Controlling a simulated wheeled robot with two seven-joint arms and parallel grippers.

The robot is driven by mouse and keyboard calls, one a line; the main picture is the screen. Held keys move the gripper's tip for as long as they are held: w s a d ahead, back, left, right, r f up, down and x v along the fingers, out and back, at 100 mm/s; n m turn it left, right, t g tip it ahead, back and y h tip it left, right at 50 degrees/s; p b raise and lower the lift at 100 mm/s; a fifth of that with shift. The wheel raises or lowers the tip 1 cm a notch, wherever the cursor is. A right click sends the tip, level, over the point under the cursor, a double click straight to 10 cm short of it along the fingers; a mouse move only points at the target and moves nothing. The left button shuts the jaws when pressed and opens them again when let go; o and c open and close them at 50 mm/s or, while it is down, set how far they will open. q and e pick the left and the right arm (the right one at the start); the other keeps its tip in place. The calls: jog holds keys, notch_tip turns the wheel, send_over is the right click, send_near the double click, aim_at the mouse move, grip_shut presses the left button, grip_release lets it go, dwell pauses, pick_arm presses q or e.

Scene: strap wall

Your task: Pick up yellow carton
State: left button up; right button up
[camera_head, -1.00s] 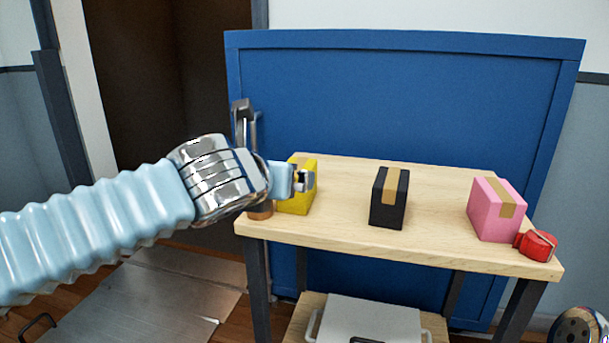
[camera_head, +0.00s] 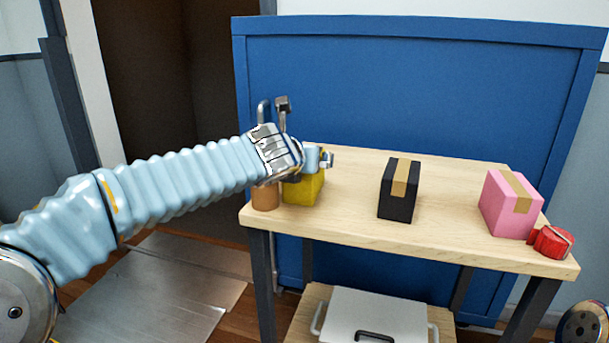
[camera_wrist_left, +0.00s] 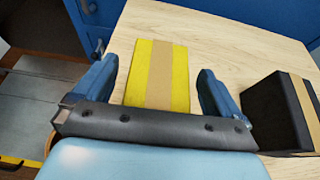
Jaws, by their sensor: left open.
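The yellow carton (camera_head: 304,188) stands at the left end of the wooden table, partly hidden behind my left gripper (camera_head: 328,158) in the head view. In the left wrist view the yellow carton (camera_wrist_left: 158,76), with a tan tape strip along its top, lies between and beyond the fingers of my left gripper (camera_wrist_left: 155,90). The gripper is open, with one finger to each side of the carton. A gap shows on both sides, and nothing is held. My right gripper is not in view.
A black carton (camera_head: 399,190) stands mid-table, right of the yellow one. A pink carton (camera_head: 511,204) and a red strap roll (camera_head: 552,242) are at the right end. An orange-brown cylinder (camera_head: 265,196) stands close left of the yellow carton. A blue panel (camera_head: 420,85) stands behind the table (camera_head: 440,232).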

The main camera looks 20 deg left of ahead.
pick_arm(q)
jog(key=shift+w+f, duration=0.15)
jog(key=shift+w, duration=0.2)
jog(key=c, duration=1.3)
